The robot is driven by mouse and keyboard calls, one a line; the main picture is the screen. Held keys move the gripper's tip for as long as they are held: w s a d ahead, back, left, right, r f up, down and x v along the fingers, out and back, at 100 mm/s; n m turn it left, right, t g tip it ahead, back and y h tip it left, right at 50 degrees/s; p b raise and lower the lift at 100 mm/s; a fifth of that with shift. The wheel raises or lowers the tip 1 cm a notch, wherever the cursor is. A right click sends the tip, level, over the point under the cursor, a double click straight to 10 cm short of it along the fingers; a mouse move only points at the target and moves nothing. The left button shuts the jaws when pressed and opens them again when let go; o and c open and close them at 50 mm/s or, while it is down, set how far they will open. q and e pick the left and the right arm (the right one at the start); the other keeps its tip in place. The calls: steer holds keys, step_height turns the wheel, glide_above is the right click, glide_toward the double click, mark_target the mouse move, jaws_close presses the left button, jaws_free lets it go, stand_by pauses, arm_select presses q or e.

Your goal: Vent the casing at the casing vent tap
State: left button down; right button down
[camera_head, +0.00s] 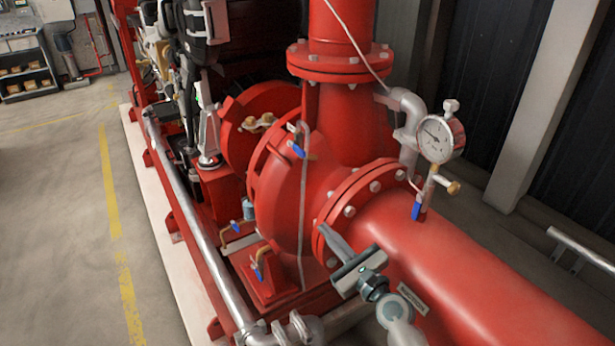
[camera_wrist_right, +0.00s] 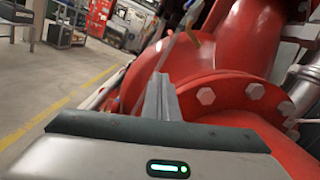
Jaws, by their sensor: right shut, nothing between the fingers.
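The red pump casing (camera_head: 285,195) stands in the middle of the head view. A small tap with a blue lever (camera_head: 299,151), which I take for the casing vent tap, sits on its upper part. In the right wrist view a blue-and-brass tap (camera_wrist_right: 192,22) shows at the top, beyond the fingers. My right gripper (camera_head: 328,232) is shut and empty, in front of the casing flange and below the tap. Its closed fingers (camera_wrist_right: 158,80) also show in the right wrist view, apart from the tap. The lever's exact angle is hard to tell. My left gripper is not in view.
A bolted flange (camera_head: 350,205) and large red pipe (camera_head: 455,255) lie close to my right arm. A pressure gauge (camera_head: 436,138) with a blue-levered valve (camera_head: 417,208) stands right. Other blue-levered taps (camera_head: 257,274) sit low. Open floor (camera_head: 60,230) lies left.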

mark_target(296, 149)
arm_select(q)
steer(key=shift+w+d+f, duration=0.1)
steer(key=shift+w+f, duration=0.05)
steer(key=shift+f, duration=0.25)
arm_select(e)
step_height(296, 149, up, 6)
steer(key=w+m+t+y, duration=0.1)
steer(key=m, duration=0.2)
steer(key=shift+r+t, duration=0.25)
steer(key=shift+t, duration=0.05)
steer(key=shift+w, duration=0.1)
